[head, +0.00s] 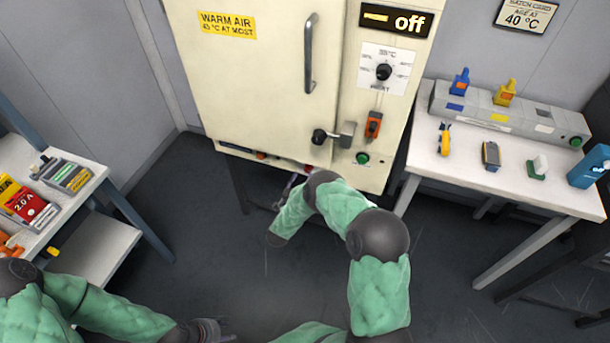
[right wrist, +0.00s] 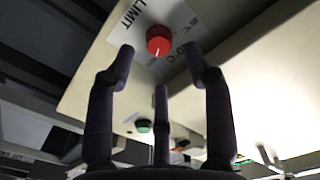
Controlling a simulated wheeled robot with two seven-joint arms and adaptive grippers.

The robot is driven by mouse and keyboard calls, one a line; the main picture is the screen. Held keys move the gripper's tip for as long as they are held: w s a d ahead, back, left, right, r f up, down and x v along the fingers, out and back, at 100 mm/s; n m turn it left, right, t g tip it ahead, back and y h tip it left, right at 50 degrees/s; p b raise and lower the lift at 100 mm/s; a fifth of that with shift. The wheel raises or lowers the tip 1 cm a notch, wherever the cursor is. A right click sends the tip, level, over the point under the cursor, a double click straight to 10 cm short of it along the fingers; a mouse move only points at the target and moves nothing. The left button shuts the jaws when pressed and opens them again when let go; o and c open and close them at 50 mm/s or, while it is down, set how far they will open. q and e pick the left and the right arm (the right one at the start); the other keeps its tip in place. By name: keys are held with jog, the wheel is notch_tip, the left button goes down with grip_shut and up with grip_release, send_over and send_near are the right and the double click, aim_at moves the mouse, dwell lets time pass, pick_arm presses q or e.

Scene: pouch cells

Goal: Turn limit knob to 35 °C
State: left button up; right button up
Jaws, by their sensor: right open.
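The red limit knob (right wrist: 159,40) sits on a pale plate marked LIMIT in the right wrist view. Its white pointer line faces down in the picture. A "°C" mark is partly visible beside it, and the scale is too cut off to read. My right gripper (right wrist: 160,58) is open, with its fingers spread around the knob's position and apart from it. In the head view my right arm reaches to the lower front edge of the warm-air cabinet (head: 255,100), and its gripper is mostly hidden. My left gripper (head: 212,330) is low in the head view, partly cut off.
The cabinet carries an "off" display (head: 395,20), a black dial (head: 384,72), an orange switch (head: 373,125), a green button (head: 362,158) and a door latch (head: 335,135). A side table (head: 470,175) stands right, a shelf (head: 95,250) left. Open floor lies between.

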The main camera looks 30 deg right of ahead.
jog(key=shift+b+x, duration=0.65)
jog(key=shift+x, duration=1.7)
grip_shut()
